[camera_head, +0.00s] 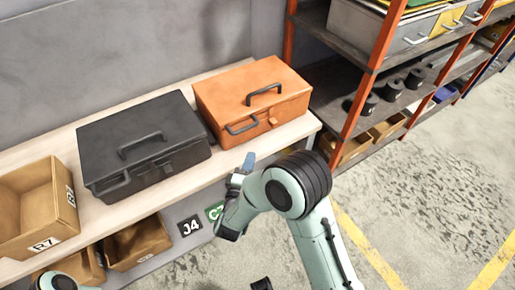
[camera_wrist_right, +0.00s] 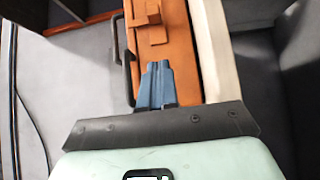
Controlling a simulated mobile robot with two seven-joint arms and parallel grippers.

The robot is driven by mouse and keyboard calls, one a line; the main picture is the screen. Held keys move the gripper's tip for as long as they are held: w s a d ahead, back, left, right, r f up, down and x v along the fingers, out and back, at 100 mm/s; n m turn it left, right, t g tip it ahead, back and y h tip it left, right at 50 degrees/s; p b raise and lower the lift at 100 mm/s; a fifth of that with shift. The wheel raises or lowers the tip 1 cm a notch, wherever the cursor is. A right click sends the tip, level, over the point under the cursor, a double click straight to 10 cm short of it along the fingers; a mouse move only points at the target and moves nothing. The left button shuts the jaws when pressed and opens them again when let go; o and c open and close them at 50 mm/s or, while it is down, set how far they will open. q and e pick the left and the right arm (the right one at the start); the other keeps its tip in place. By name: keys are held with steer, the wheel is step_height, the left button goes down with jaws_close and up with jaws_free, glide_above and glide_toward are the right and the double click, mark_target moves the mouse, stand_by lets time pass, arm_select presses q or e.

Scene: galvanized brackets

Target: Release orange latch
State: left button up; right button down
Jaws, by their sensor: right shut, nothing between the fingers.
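The orange toolbox (camera_head: 235,84) stands closed on the bench, right of the black toolbox. Its orange latch (camera_head: 272,121) is a small tab on the front face; whether it is fastened is too small to tell. In the right wrist view, the toolbox front (camera_wrist_right: 185,60) shows with the latch (camera_wrist_right: 148,12) near the top edge. My right gripper (camera_head: 249,160) is in front of and below the toolbox, apart from the latch. Its blue fingers (camera_wrist_right: 157,68) are together and empty, beside the dark front handle (camera_wrist_right: 126,65). My left gripper is not in view.
A black toolbox (camera_head: 140,145) stands on the pale bench (camera_head: 97,217). A cardboard bin (camera_head: 35,205) is at the left. An orange-framed shelf rack (camera_head: 378,40) stands to the right. The floor (camera_head: 430,190) is open at the right.

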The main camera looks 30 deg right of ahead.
mark_target(273, 123)
steer(key=x, duration=0.9)
steer(key=shift+s, duration=0.1)
steer(key=d, duration=0.2)
steer(key=shift+d, duration=0.25)
steer(key=shift+w+d, duration=0.25)
steer(key=shift+d, duration=0.5)
steer(key=d, duration=0.4)
steer(key=shift+w, duration=0.1)
